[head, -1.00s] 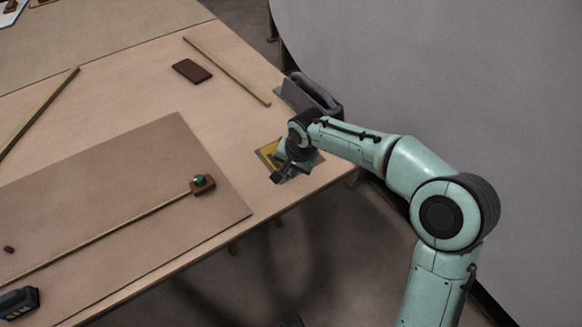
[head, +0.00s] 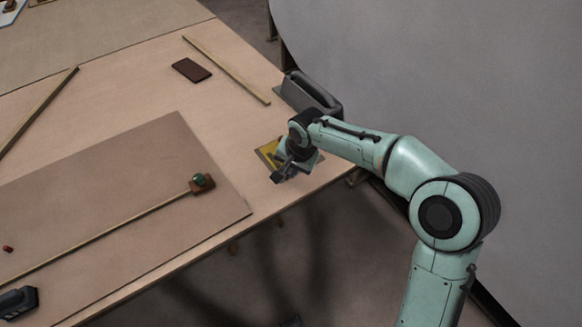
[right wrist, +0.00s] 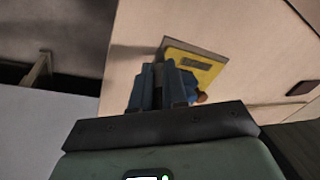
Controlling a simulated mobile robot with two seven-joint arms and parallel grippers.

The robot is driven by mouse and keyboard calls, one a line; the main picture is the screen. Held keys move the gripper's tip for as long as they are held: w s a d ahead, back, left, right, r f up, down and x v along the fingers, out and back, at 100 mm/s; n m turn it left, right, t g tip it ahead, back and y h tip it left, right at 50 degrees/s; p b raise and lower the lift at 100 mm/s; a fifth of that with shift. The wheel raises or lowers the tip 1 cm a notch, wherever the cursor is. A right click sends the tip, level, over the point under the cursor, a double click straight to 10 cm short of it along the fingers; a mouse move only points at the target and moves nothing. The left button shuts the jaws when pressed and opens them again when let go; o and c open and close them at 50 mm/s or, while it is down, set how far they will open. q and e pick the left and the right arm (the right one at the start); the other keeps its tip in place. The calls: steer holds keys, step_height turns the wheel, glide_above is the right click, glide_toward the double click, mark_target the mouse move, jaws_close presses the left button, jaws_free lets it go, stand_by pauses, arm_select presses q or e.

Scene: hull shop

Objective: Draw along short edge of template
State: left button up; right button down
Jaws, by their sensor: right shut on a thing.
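The template seems to be the large flat brown sheet (head: 95,190) on the table at the left in the head view. Its right short edge runs slantwise and is bare. My right gripper (head: 281,174) is near the table's right corner, to the right of that edge and apart from it. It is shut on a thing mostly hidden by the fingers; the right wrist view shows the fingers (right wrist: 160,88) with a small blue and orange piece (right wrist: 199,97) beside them. A yellow plate with a grey patch (right wrist: 208,64) lies by the fingers. My left gripper does not show.
A dark brown block (head: 191,70), another batten (head: 228,71) and a dark-handled tool (head: 313,94) lie farther back. The table ends close to my right gripper.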

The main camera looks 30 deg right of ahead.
steer(key=shift+d, duration=0.15)
steer(key=shift+w+d+p, duration=0.1)
steer(key=shift+d+p, duration=0.3)
steer(key=shift+d, duration=0.6)
steer(key=shift+d, duration=0.45)
steer(key=shift+d, duration=0.2)
steer(key=shift+d+p, duration=0.35)
steer(key=shift+p, duration=0.05)
steer(key=shift+d, duration=0.15)
steer(key=shift+w+d+p, duration=0.1)
steer(key=shift+d+p, duration=0.2)
steer(key=shift+d, duration=0.1)
steer(key=shift+d, duration=0.1)
